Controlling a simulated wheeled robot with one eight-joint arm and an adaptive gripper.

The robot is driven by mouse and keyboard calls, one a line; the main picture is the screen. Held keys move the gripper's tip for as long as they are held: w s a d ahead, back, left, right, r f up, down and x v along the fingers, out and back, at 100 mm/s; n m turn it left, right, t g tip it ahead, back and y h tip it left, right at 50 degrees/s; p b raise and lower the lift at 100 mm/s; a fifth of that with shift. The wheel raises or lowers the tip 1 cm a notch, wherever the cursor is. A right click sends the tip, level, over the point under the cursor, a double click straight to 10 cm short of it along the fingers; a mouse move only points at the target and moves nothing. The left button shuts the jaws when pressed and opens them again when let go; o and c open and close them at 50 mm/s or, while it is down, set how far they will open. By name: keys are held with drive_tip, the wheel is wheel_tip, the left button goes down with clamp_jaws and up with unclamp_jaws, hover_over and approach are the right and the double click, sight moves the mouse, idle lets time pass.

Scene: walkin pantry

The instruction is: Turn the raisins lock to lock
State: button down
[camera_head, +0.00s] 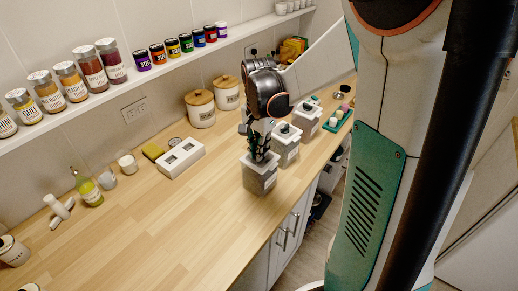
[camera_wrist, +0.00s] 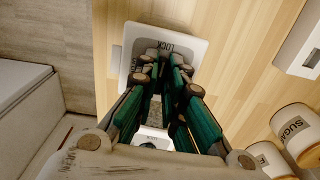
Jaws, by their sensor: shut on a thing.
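A clear square canister (camera_head: 259,178) with a white lid stands near the front edge of the wooden counter. Its label is too small to read, so I cannot confirm it is the raisins. My gripper (camera_head: 262,155) is over its lid, pointing down, with the fingers closed in at the lid's middle. In the wrist view my gripper (camera_wrist: 165,62) covers most of the white lid (camera_wrist: 128,50); the word LOCK shows at the lid's far edge. The knob is hidden between the fingers, and its turn angle cannot be seen.
Two similar canisters (camera_head: 287,147) (camera_head: 307,117) stand in a row behind it. A white box with two windows (camera_head: 181,158), two lidded jars (camera_head: 200,108) and a bottle (camera_head: 88,188) stand along the wall. The counter's left middle is clear.

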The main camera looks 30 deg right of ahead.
idle(0.3)
drive_tip(key=c, duration=1.7)
unclamp_jaws()
drive_tip(key=shift+r, duration=0.15)
wheel_tip(320, 180, up, 12)
drive_tip(key=shift+f, duration=0.1)
